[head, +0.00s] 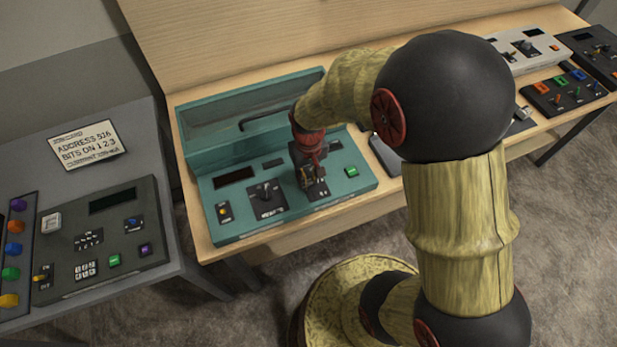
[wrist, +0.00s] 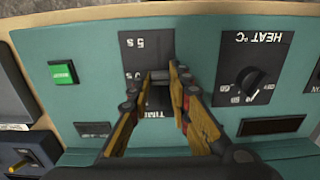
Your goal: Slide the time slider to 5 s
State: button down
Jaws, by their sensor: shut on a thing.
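The time slider panel (wrist: 146,42) is a black plate on the teal console (head: 290,210). In the wrist view it appears upside down, with "5 s" near its top edge and "TIME" partly hidden near its lower edge. My gripper (wrist: 160,78) is over the panel, its fingertips closed on the grey slider handle (wrist: 160,75). The handle sits below the "5 s" mark in the wrist view, beside another partly covered mark. In the head view my gripper (head: 309,178) points down at the panel and hides most of the slider.
Beside the slider are a HEAT dial (head: 266,195), a green button (head: 351,171) and a dark display (head: 233,176). A raised teal lid (head: 215,125) with a dark handle stands behind. A grey console (head: 100,235) is on the left; other consoles stand at the far right.

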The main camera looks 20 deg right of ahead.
aim_at(315, 197)
jog(key=s+p, duration=0.1)
jog(key=s, duration=0.3)
jog(key=shift+s+r, duration=0.1)
jog(key=shift+s, duration=0.3)
jog(key=c, duration=1.6)
grip_release()
jog(key=shift+c, duration=0.2)
notch_tip(315, 197, up, 12)
jog(key=shift+s+f, duration=0.15)
jog(key=shift+f, duration=0.05)
